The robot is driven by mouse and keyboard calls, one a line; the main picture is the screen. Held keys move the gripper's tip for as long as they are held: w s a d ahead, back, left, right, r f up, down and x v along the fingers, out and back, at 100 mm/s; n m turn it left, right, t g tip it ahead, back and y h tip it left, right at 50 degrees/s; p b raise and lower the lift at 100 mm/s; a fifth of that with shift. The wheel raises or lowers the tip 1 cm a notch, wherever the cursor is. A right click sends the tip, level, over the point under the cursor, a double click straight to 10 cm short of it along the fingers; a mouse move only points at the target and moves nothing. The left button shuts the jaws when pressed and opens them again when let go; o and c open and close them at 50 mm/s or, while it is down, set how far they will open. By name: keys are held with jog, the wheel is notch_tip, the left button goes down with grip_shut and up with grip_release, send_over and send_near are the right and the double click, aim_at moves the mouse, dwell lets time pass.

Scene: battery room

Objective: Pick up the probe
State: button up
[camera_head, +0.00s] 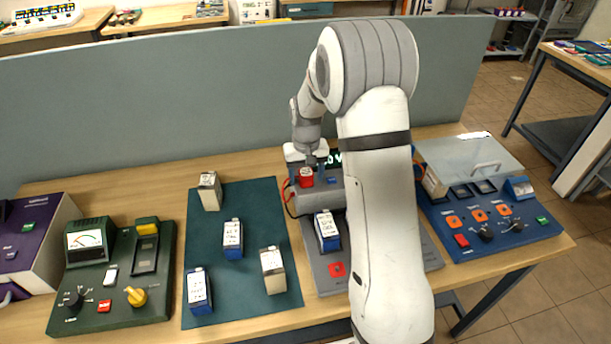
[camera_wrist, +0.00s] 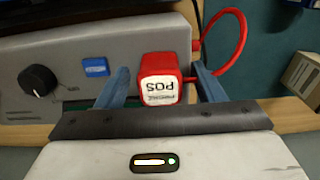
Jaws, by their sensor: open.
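The probe (camera_wrist: 160,79) is a red block with a white label reading "POS" and a red cable looping off to the right in the wrist view. It sits against the front of a grey instrument (camera_wrist: 60,80). In the head view the red probe (camera_head: 305,177) shows just below my wrist, at the back of the bench. My gripper (camera_wrist: 158,80) is open, with one blue-grey finger on each side of the probe.
A green mat (camera_head: 253,205) holds several battery cells. A grey partition (camera_head: 150,110) closes the back. My arm hides part of the middle grey station.

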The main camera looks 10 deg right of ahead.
jog(key=shift+c, duration=0.2)
jog(key=c, duration=1)
jog(key=shift+c, duration=0.2)
jog(key=shift+r, duration=0.15)
